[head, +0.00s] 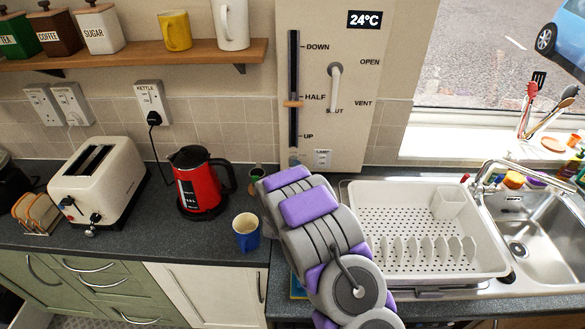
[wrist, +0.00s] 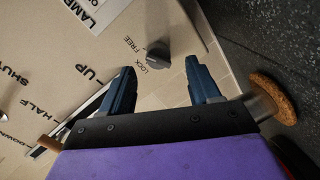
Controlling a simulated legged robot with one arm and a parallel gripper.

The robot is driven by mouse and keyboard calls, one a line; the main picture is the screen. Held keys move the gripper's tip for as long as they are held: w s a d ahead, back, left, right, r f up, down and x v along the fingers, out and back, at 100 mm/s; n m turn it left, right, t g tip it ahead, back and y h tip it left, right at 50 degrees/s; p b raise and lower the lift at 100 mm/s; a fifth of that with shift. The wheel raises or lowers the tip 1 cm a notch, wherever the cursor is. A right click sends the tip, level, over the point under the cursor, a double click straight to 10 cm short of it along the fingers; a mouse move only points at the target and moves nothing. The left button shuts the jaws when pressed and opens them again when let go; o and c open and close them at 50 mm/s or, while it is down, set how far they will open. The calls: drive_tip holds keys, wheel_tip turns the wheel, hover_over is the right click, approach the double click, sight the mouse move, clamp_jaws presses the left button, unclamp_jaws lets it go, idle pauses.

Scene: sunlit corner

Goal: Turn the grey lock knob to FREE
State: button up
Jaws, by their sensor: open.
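The grey lock knob (wrist: 158,54) is on the cream wall panel (wrist: 190,15), between my two dark blue fingers in the wrist view. The words LOCK and FREE are printed on the panel just left of it. Which word the knob points at is too small to tell. My gripper (wrist: 160,65) is open; a gap shows between each finger and the knob, and I see no contact. The panel (head: 350,130) stands on the wall above the worktop.
A slider with an orange handle (head: 293,104) sits at HALF, beside a white lever (head: 335,80). A red kettle (head: 200,180) and a blue mug (head: 246,232) stand left of my arm. A white dish rack (head: 425,270) is at right. A brown cork-like piece (wrist: 272,97) is close beside my gripper.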

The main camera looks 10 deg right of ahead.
drive_tip(key=p+v, duration=0.1)
drive_tip(key=v, duration=1.2)
drive_tip(key=shift+s, duration=0.15)
drive_tip(key=s+a+r+m+g+y, duration=0.1)
drive_tip(key=s+r+m+g+y, duration=0.15)
drive_tip(key=s+g, duration=0.2)
drive_tip(key=s+r+m+g+y, duration=0.1)
drive_tip(key=s+r+m+g, duration=0.15)
drive_tip(key=s, duration=0.35)
drive_tip(key=s+a+r+m+g+y, duration=0.1)
drive_tip(key=s+r+g, duration=0.25)
drive_tip(key=s, duration=0.25)
drive_tip(key=s+d+r+m+g, duration=0.2)
drive_tip(key=s+d+r+g, duration=0.1)
drive_tip(key=s, duration=1.1)
drive_tip(key=s+d+r+m+g+b, duration=0.1)
drive_tip(key=s+d+r+g, duration=0.2)
drive_tip(key=s, duration=1.1)
drive_tip(key=shift+s+r+m+g, duration=0.4)
drive_tip(key=shift+r+g, duration=0.1)
drive_tip(key=shift+g, duration=0.35)
